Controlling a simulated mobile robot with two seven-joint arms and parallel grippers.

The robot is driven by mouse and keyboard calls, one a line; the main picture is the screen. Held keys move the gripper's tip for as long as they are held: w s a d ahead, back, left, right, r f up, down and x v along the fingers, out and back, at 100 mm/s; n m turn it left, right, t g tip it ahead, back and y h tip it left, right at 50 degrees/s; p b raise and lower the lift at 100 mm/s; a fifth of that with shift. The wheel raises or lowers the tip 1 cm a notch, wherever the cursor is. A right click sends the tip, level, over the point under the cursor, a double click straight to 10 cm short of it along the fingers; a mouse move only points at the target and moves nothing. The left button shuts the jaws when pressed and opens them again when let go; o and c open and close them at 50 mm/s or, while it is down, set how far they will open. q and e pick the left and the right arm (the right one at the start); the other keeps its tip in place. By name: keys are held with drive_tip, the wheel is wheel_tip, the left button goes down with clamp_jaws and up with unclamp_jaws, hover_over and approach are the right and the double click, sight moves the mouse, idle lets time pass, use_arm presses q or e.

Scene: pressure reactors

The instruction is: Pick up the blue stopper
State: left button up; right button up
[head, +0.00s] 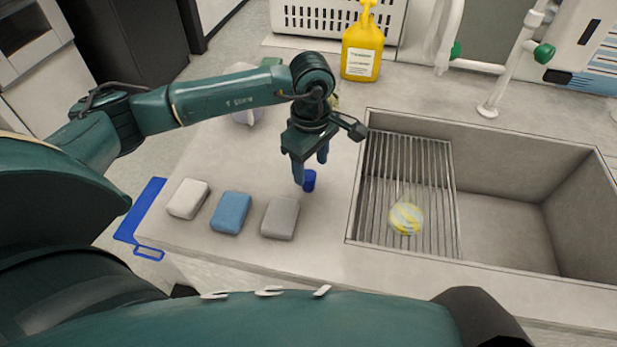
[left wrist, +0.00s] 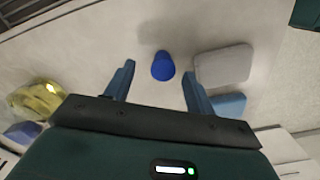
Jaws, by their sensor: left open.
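The blue stopper (head: 309,181) is a small dark-blue cylinder on the grey counter, left of the sink. In the left wrist view the blue stopper (left wrist: 163,66) lies between and a little beyond the two fingertips. My left gripper (head: 311,170) is open and empty, pointing down over the counter right at the stopper. Its two blue fingers also show in the left wrist view (left wrist: 158,76), one on each side of the stopper's line, with no contact visible. My right gripper is not in view.
Grey (head: 280,218), blue (head: 231,212) and white (head: 187,198) sponges lie left of the stopper. The sink (head: 500,215) with a drying rack (head: 385,190) and a yellow-striped round object (head: 406,218) is to the right. A yellow bottle (head: 362,45) stands behind.

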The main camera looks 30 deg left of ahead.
sight(308, 174)
use_arm(q)
drive_tip(key=f, duration=0.2)
drive_tip(key=f+p, duration=0.1)
drive_tip(key=f, duration=0.1)
drive_tip(key=shift+s+a+f, duration=0.15)
drive_tip(key=shift+s+f, duration=0.05)
drive_tip(key=shift+f, duration=0.05)
drive_tip(key=c, duration=1)
